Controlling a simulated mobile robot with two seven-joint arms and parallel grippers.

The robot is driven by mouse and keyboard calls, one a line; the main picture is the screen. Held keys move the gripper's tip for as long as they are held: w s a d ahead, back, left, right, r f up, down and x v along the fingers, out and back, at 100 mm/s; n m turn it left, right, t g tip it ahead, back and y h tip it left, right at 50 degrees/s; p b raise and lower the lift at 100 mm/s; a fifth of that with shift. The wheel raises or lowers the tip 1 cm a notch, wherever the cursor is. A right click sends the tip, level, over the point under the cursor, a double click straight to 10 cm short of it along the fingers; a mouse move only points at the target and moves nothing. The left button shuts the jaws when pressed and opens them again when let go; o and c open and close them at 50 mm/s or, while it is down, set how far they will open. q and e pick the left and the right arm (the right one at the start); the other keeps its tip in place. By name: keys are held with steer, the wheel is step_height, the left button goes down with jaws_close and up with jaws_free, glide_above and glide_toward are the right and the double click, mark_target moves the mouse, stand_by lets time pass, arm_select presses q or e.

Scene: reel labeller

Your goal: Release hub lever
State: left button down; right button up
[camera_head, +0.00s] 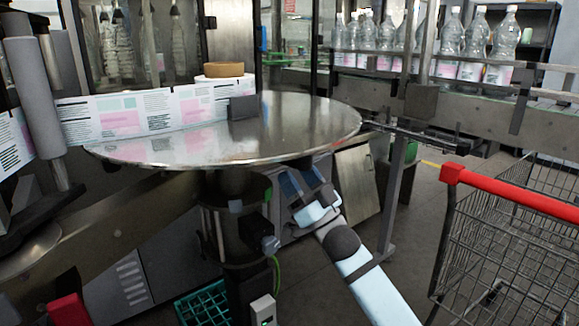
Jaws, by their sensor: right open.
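The large round steel reel table (320,125) fills the middle of the view, with a dark hub column (228,235) below it. A dark knob-like part (265,245) sticks out from the column's right side; I cannot tell whether it is the hub lever. My right gripper (302,180) is under the table's right front edge, just right of the column. It is open, with two dark blue-padded fingers pointing up and nothing seen between them. Contact with the hub cannot be made out. My left gripper is not in view.
A printed label web (130,114) runs from the left roller (38,98) across the table. A tan roll core (223,70) sits behind it. Bottles (450,45) line a conveyor at back right. A wire cart with a red handle (520,195) stands right. A green crate (203,303) is below.

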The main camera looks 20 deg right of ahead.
mark_target(289, 163)
steer(key=x, duration=0.3)
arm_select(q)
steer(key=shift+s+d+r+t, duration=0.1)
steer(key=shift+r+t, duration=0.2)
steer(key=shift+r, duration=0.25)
arm_select(e)
steer(key=shift+w+a+r, duration=0.1)
steer(key=shift+w+r, duration=0.05)
steer(key=shift+r, duration=0.05)
jaws_close()
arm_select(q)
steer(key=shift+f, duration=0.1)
